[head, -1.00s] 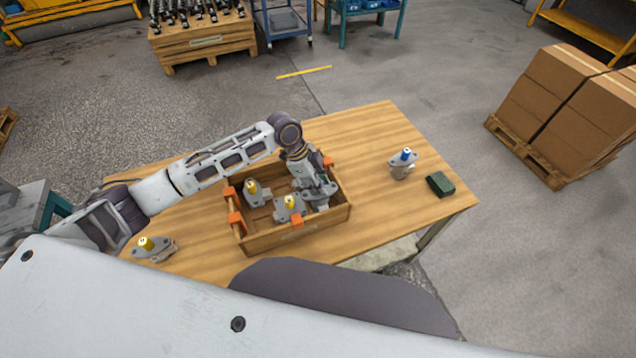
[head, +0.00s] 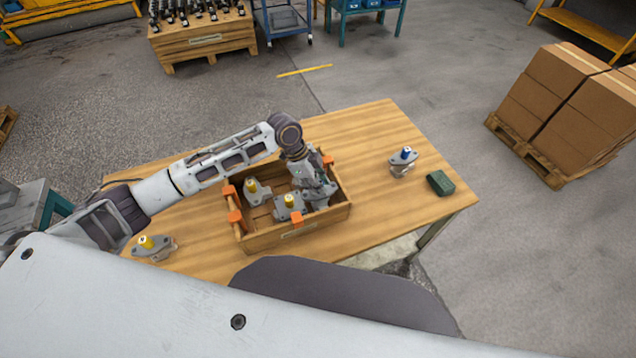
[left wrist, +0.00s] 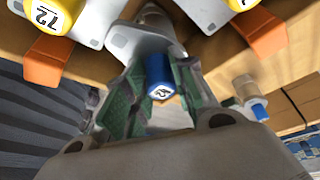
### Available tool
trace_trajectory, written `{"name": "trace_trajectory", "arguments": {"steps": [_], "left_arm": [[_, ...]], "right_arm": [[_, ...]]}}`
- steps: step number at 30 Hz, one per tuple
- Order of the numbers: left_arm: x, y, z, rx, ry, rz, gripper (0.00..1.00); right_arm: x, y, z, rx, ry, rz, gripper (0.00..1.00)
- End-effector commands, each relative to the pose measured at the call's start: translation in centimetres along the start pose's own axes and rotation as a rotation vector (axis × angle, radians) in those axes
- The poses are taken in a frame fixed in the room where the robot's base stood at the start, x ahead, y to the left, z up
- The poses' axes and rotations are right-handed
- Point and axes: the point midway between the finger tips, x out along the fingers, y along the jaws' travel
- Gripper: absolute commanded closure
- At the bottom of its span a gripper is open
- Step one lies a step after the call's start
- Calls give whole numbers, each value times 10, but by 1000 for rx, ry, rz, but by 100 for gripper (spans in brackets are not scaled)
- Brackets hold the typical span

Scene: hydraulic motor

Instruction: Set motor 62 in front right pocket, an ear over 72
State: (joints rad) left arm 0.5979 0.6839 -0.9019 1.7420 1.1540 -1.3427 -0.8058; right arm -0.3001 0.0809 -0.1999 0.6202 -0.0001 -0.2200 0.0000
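My left gripper (head: 318,196) is over the front right part of the wooden crate (head: 264,247). In the left wrist view its green-padded fingers (left wrist: 161,82) stand either side of a blue cap (left wrist: 160,72) and appear closed on it. The cap's number looks like 62 but is small and tilted. The grey flange (left wrist: 143,42) of this motor is low in the crate; whether its ear lies over the neighbour is hard to tell. The yellow-capped motor 72 (left wrist: 52,16) is beside it, also in the head view (head: 289,202). My right gripper is out of view.
Another yellow-capped motor (head: 252,187) stands in the crate, which has orange pieces (head: 235,217) on its walls. A yellow-capped motor (head: 147,243) is on the table at left. A blue-capped motor (head: 403,160) and a green box (head: 440,183) are at right.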

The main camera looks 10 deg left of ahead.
Motion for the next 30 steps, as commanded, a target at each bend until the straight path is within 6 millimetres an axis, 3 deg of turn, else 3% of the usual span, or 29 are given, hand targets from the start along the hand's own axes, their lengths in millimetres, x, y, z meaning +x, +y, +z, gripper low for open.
{"name": "trace_trajectory", "arguments": {"steps": [1, 6, 20, 30], "left_arm": [[-2, -1, -2, 1, 3, -3, 69], [-1, -1, -1, 1, 2, -2, 49], [-4, 0, 1, 0, -2, 1, 49], [-39, -1, 1, 1, -1, -2, 49]], "right_arm": [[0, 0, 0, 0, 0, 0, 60], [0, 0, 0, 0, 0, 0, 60], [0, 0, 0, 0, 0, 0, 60], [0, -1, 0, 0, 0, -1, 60]]}}
